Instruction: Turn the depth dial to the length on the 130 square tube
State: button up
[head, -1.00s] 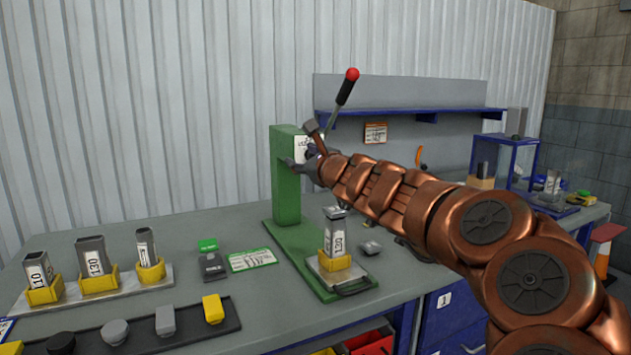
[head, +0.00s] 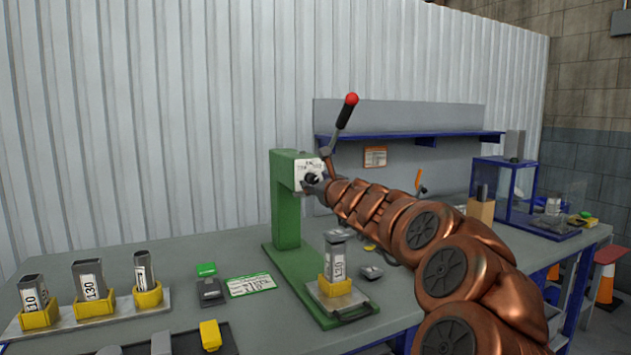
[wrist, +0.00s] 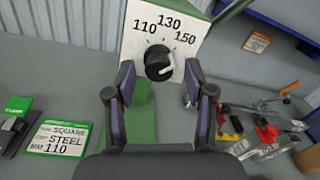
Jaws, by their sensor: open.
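The black depth dial (wrist: 158,62) sits on a white plate marked 110, 130 and 150 on the green press (head: 287,205). In the head view my gripper (head: 314,182) is at the press head. A square tube labelled 130 (head: 336,262) stands upright in a yellow holder on the press base. Another tube labelled 130 (head: 89,280) stands in the left rack.
A green-edged card (wrist: 62,140) reading SQUARE, STEEL and 110 lies left of the press. The red-knobbed lever (head: 347,112) rises above the press head. A grey cap (head: 371,272) lies right of the tube. A clear-sided blue box (head: 505,190) stands farther right.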

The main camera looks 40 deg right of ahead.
jog(key=shift+w+d, duration=0.15)
jog(key=shift+w, duration=0.35)
grip_shut()
